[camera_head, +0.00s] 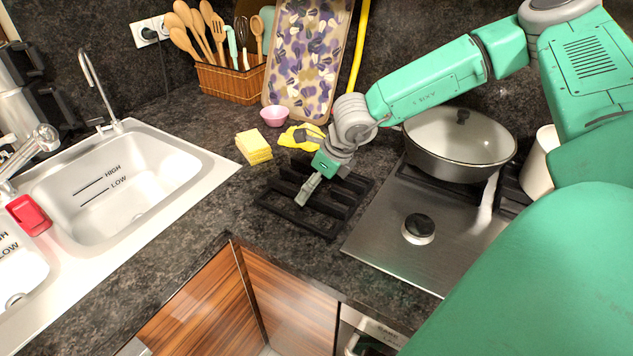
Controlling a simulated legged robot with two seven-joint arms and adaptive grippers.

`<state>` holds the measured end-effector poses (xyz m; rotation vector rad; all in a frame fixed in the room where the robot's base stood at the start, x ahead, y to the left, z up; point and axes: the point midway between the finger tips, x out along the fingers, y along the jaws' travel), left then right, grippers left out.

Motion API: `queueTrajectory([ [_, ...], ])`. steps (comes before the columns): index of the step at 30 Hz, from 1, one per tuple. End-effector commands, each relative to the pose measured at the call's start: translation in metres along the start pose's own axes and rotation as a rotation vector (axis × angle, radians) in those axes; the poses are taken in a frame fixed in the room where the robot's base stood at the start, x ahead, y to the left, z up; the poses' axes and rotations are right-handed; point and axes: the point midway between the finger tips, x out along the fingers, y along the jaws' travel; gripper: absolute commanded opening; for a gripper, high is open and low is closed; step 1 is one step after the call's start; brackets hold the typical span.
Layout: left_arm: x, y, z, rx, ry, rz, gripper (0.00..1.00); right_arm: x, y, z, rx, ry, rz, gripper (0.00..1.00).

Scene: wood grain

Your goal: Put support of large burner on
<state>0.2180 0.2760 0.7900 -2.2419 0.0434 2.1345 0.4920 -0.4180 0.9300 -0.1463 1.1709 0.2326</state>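The black burner support (268,197), a square grate, lies flat on the dark counter just left of the hob. The steel hob (375,232) has a bare burner (418,229) with a dark cap near its front. My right gripper (304,195) comes in from the right and points down at the middle of the support. Its fingers overlap the bars in the picture. They are seen nearly edge-on, so I cannot tell whether they are open or shut on a bar. My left gripper is not in view.
A lidded pan (460,150) sits at the hob's back, beside a white container (538,165). The sink (120,190) is at left. The counter edge is in front.

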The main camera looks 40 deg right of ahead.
Motion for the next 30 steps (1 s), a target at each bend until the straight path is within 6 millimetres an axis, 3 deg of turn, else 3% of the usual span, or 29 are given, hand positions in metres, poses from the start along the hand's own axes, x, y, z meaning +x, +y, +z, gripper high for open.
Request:
queueTrajectory([
  [2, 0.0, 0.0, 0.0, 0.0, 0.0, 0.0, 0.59, -0.001, 0.001, 0.0, 0.0, 0.002, -0.002, 1.0],
  [3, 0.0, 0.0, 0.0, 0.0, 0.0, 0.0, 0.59, -0.001, 0.002, 0.001, -0.001, 0.002, -0.003, 0.93],
  [7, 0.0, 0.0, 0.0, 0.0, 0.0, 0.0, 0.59, -0.001, 0.003, 0.002, -0.002, 0.002, -0.004, 0.47],
  [8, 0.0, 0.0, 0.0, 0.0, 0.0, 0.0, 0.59, -0.001, 0.003, 0.002, -0.002, 0.002, -0.004, 0.4],
  [20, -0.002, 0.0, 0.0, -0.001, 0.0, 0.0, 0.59, -0.009, 0.0, 0.005, 0.0, -0.004, 0.0, 0.4],
  [26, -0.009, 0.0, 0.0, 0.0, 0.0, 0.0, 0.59, -0.038, 0.001, 0.018, -0.002, -0.008, -0.001, 0.4],
  [30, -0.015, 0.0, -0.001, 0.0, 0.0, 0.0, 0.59, -0.075, 0.002, 0.034, -0.001, -0.01, -0.004, 0.4],
])
